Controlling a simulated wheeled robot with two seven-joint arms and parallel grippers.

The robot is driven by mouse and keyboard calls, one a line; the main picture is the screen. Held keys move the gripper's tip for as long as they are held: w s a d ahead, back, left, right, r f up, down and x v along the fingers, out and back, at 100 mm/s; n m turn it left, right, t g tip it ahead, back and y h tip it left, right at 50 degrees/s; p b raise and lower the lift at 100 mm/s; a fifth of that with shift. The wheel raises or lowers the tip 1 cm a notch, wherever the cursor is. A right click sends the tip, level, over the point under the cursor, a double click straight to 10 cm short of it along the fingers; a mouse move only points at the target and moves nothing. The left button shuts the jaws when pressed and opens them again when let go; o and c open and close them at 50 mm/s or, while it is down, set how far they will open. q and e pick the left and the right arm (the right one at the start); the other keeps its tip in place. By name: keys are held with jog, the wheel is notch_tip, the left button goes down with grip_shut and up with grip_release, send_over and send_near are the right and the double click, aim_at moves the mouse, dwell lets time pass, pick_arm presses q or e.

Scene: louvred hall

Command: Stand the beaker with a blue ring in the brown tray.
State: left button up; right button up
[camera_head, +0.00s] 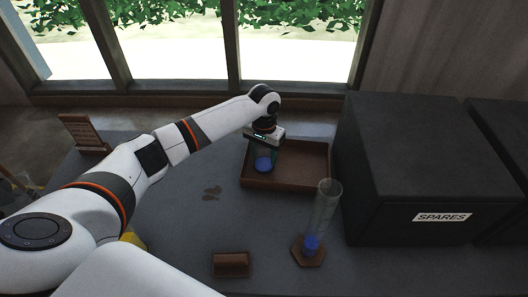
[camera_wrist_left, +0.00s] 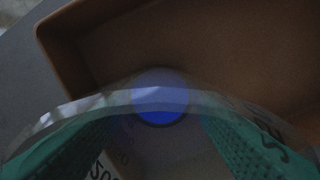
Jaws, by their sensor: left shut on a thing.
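My left gripper (camera_head: 264,146) is shut on a clear glass beaker (camera_head: 263,162) with blue at its lower end. The beaker is upright, within the left part of the brown tray (camera_head: 300,186) as seen in the head view. I cannot tell whether its base touches the tray floor. In the left wrist view the beaker's rim (camera_wrist_left: 80,107) lies between the green finger pads, with a blue disc deep inside it. The tray's corner and floor (camera_wrist_left: 220,45) show beyond it. My right gripper is not in view.
A tall glass cylinder (camera_head: 325,208) with blue liquid or colouring at its foot stands on a brown hexagonal base, just in front of the tray. A black box marked SPARES (camera_head: 420,170) stands to the right. A small brown block (camera_head: 231,264) lies at the front.

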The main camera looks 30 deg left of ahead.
pick_arm(q)
jog(key=o, duration=1.1)
jog(key=shift+c, duration=0.2)
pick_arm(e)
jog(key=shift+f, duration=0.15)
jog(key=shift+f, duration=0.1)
pick_arm(q)
notch_tip(320, 180, up, 12)
jog(key=p, duration=0.2)
jog(key=shift+p, duration=0.3)
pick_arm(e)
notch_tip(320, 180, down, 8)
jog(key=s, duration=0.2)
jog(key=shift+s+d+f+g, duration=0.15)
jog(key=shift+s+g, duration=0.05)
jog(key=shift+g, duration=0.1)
